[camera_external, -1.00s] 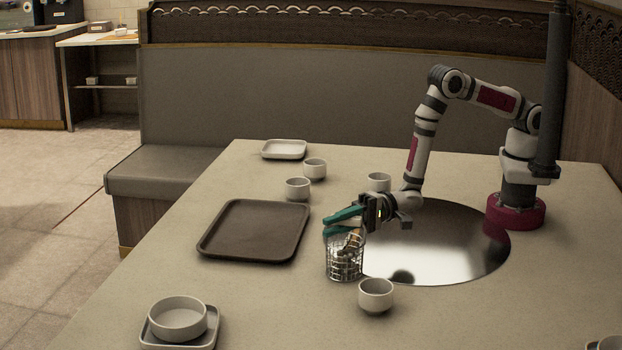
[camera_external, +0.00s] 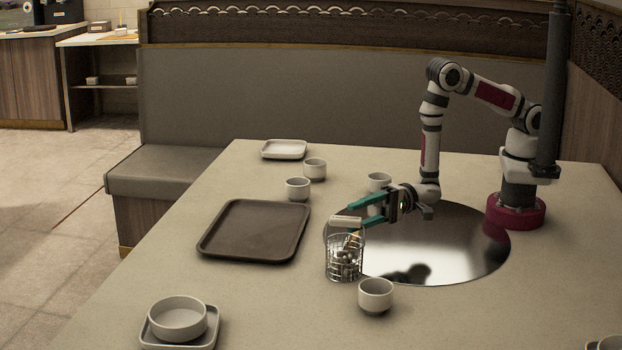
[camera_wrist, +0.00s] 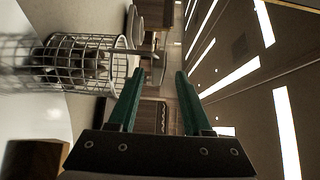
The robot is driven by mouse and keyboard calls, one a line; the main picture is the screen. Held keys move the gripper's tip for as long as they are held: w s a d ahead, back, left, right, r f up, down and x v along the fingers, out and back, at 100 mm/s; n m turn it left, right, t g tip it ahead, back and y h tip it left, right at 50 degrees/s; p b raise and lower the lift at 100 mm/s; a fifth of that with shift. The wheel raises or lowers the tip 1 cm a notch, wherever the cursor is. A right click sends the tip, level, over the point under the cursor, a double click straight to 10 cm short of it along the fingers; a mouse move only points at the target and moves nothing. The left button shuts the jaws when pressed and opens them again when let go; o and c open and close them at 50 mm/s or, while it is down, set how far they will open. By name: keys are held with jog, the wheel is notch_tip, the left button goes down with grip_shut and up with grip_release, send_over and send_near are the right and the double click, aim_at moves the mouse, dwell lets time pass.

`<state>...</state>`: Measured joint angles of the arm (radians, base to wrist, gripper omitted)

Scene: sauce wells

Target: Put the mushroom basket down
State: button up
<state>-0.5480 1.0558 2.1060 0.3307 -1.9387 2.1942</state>
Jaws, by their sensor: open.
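The mushroom basket (camera_external: 345,262) is a small wire basket with pale and dark pieces inside and a light handle bar (camera_external: 345,221) at its top. It stands upright at the left edge of the round shiny plate. My gripper (camera_external: 350,206) is open and empty, with its green fingers apart, just behind and above the basket. In the wrist view the basket (camera_wrist: 85,60) lies to the left of my open fingers (camera_wrist: 155,85), and nothing is between them.
A dark empty tray (camera_external: 254,231) lies to the left of the basket. A white cup (camera_external: 375,295) stands close at its front right. More cups (camera_external: 298,188) stand behind. A bowl on a small tray (camera_external: 178,318) is at front left. The front middle of the table is clear.

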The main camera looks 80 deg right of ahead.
jog(key=v, duration=0.5)
jog(key=w+d+r+m+t+h, duration=0.1)
jog(key=w+d+r+m+h, duration=0.15)
jog(key=w+d+h, duration=0.35)
jog(key=d+r+n+g+h, duration=0.1)
jog(key=d+r+g+h, duration=0.25)
jog(key=d, duration=0.75)
jog(key=s+d+r+n+g+h, duration=0.2)
jog(key=s+d+g+h, duration=0.15)
jog(key=s+d, duration=0.6)
jog(key=s+r+n+g, duration=0.1)
jog(key=s+g, duration=0.2)
jog(key=s, duration=0.7)
jog(key=s+a+r+n+g+y, duration=0.1)
jog(key=s+r+g, duration=0.1)
jog(key=s, duration=0.9)
jog(key=shift+r+g, duration=0.35)
jog(key=shift+g, duration=0.25)
